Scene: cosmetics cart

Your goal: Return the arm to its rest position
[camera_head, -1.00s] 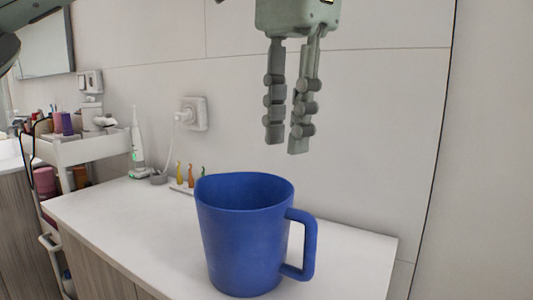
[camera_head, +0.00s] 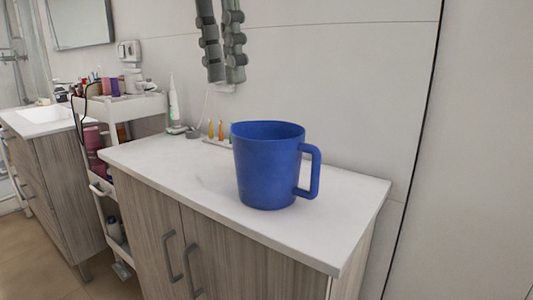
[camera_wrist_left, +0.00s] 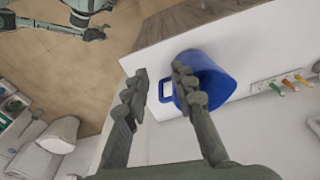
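A blue mug (camera_head: 265,172) stands upright on the white countertop (camera_head: 170,175), its handle to the right. In the left wrist view the mug (camera_wrist_left: 222,78) shows beyond the fingers, and one finger covers part of it. My left gripper (camera_head: 226,78) hangs fingers down from the top edge in the head view, above and behind the mug and apart from it. In the left wrist view its fingers (camera_wrist_left: 160,75) are spread with nothing between them.
A white cart (camera_head: 122,108) with cosmetics stands left of the counter. An electric toothbrush (camera_head: 173,105) and small coloured items (camera_head: 215,130) stand at the counter's back. A wall lies behind. The counter's front left and right end are clear.

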